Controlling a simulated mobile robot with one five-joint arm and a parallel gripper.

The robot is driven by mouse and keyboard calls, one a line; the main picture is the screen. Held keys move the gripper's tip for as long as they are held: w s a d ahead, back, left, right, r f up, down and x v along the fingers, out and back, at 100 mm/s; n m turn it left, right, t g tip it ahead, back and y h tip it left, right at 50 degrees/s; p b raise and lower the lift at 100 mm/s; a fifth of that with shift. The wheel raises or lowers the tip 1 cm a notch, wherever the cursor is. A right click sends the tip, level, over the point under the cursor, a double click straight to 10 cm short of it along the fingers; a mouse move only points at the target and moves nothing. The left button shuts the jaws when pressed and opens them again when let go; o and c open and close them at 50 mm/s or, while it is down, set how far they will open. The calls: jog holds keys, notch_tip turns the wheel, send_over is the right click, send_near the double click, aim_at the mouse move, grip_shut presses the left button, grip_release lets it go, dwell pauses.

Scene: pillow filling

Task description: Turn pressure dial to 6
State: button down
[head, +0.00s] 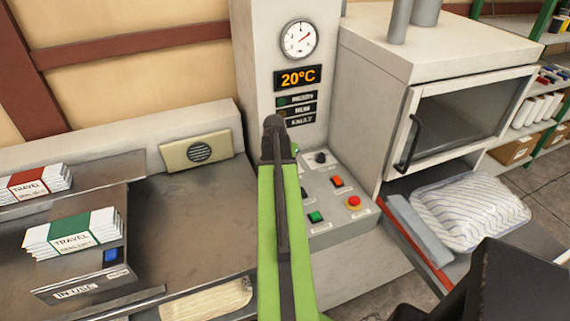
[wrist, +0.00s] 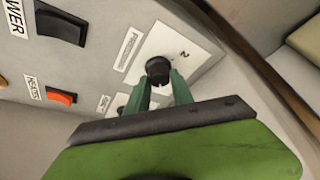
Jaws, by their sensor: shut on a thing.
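The pressure dial (wrist: 157,69) is a black round knob on a white plate in the wrist view. A "PRESSURE" label and a numeral 2 show beside it. My gripper (wrist: 160,82) has its green fingers shut around the knob. The knob's pointer and most of the other scale marks are hidden or too small to read. In the head view my green arm reaches the grey control panel (head: 340,228), and the arm covers part of it; the fingers are mostly hidden there.
A black rocker (wrist: 60,25) labelled "POWER" and an orange rocker (wrist: 62,97) sit near the dial. The panel also has a green button (head: 316,217) and a red emergency button (head: 353,201). A round gauge (head: 299,39) and a 20°C display (head: 298,78) are above.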

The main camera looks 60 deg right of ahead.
jog(key=shift+a+m, duration=0.15)
jog(key=shift+m, duration=0.45)
jog(key=shift+w+g, duration=0.1)
jog(key=shift+g, duration=0.2)
jog(key=c, duration=1.1)
grip_release()
jog(key=shift+a, duration=0.1)
jog(key=shift+r, duration=0.1)
jog(key=p+v, duration=1.6)
jog(key=v, duration=0.1)
jog(key=shift+r, duration=0.2)
